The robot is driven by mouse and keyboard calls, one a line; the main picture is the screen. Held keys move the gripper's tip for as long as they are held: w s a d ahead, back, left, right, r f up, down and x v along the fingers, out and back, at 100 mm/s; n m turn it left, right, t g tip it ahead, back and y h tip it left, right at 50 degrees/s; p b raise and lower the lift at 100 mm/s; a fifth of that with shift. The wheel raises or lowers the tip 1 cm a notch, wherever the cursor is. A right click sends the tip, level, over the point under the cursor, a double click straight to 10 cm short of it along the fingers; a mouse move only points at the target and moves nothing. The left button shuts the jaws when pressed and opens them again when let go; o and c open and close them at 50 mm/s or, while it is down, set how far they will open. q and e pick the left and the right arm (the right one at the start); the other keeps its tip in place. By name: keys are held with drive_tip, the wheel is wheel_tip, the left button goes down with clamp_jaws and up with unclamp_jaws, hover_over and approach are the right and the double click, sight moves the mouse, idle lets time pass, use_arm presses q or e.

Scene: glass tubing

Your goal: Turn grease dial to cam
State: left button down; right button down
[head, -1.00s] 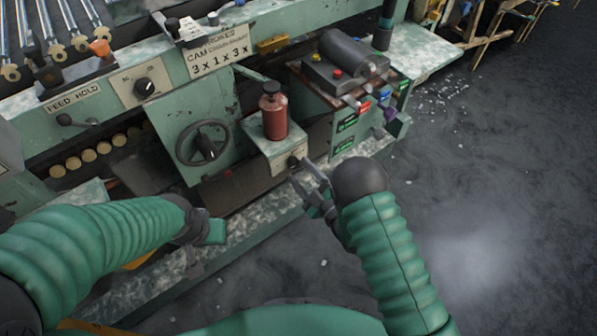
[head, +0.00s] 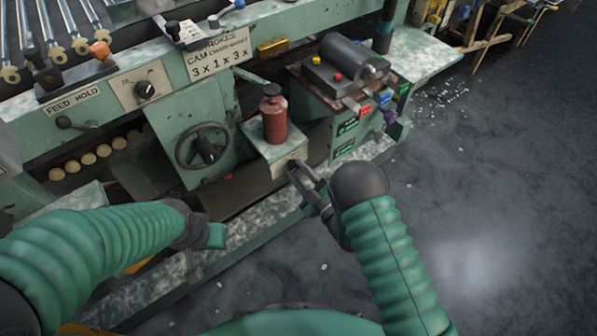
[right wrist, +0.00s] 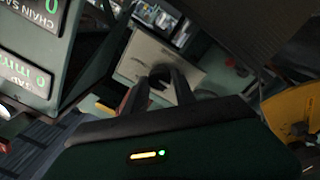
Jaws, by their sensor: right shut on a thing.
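The grease dial is a small dark knob (right wrist: 160,76) on a pale plate (right wrist: 145,57) in the right wrist view. In the head view it is on the front of the green box under the red bottle (head: 274,122), mostly hidden by my fingers. My right gripper (head: 293,170) reaches the dial from the front right. Its two dark fingers (right wrist: 168,82) are closed on the knob's sides in the right wrist view. The dial's pointer and its marks cannot be read. My left gripper (head: 214,235) is low at centre left, apart from the machine; its fingers are not clear.
A black handwheel (head: 203,146) stands left of the grease box. A feed hold panel with another dial (head: 145,90) is higher up. A motor unit with green and red labels (head: 346,127) stands close on the right. Dark floor lies open at right.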

drive_tip(key=shift+m+p, duration=0.8)
drive_tip(key=shift+m, duration=0.5)
drive_tip(key=m+p, duration=0.1)
drive_tip(key=m, duration=0.2)
drive_tip(key=shift+r+p, duration=0.1)
drive_tip(key=shift+p, duration=0.2)
drive_tip(key=m+p, duration=0.1)
drive_tip(key=m, duration=0.1)
drive_tip(key=shift+m, duration=0.4)
drive_tip(key=shift+d+m+g+p, duration=0.1)
drive_tip(key=shift+m+g+p, duration=0.3)
drive_tip(key=shift+m, duration=1.1)
drive_tip(key=shift+f, duration=0.2)
drive_tip(key=c, duration=1)
unclamp_jaws()
drive_tip(key=shift+r, duration=0.1)
